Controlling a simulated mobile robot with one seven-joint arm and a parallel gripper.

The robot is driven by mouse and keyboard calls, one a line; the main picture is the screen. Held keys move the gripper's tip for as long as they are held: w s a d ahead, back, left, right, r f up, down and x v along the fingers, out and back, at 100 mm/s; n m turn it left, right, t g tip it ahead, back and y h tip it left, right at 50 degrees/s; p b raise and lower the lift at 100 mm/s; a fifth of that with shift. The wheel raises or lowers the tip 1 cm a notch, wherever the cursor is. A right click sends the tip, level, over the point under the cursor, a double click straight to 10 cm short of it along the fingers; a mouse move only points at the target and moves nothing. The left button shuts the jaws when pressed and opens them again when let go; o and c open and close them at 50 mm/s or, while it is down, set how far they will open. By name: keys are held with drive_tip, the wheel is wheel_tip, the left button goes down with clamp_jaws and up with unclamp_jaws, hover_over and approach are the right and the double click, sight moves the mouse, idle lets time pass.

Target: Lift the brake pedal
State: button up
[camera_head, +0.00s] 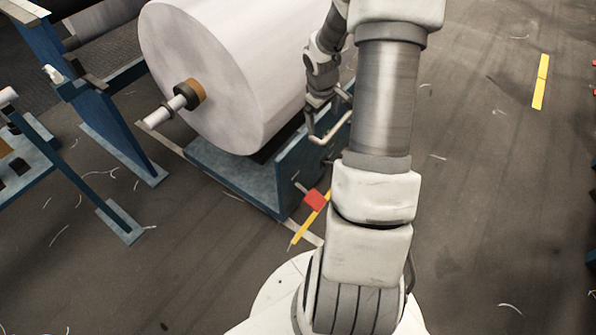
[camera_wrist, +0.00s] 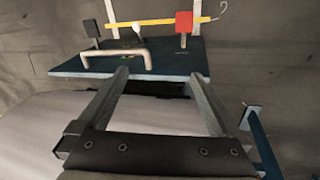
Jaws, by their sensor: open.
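A pedal with a red pad (camera_head: 314,199) sticks out low from the blue base of the paper-roll stand; the red pad (camera_wrist: 184,22) also shows in the wrist view. A second, dark pad (camera_wrist: 91,29) stands at the left there. I cannot tell by a label which is the brake pedal. My gripper (camera_head: 318,98) is beside the stand, partly behind my arm in the head view. In the wrist view my gripper (camera_wrist: 157,75) is open and empty, its fingers pointing towards the blue panel, with both pads beyond the fingertips.
A pale U-shaped bar (camera_wrist: 115,52) projects from the blue panel (camera_wrist: 165,62) near the left finger. The large white roll (camera_head: 225,65) stands beside my gripper. Yellow floor tape (camera_head: 311,221) passes by the red pad. Floor right of my arm is open, with scraps.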

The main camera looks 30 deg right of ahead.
drive_tip(key=s+d+f+n+y, duration=0.1)
drive_tip(key=d+f, duration=0.1)
drive_tip(key=f, duration=0.6)
drive_tip(key=s+d+f+y, duration=0.1)
drive_tip(key=d+f, duration=0.1)
drive_tip(key=f, duration=0.6)
drive_tip(key=n+t+y, duration=0.1)
drive_tip(key=t+y, duration=0.1)
approach(311, 196)
drive_tip(key=b+x, duration=0.6)
drive_tip(key=x, duration=0.4)
drive_tip(key=shift+w, duration=0.1)
drive_tip(key=shift+c, duration=0.2)
clamp_jaws()
drive_tip(key=shift+r, duration=0.1)
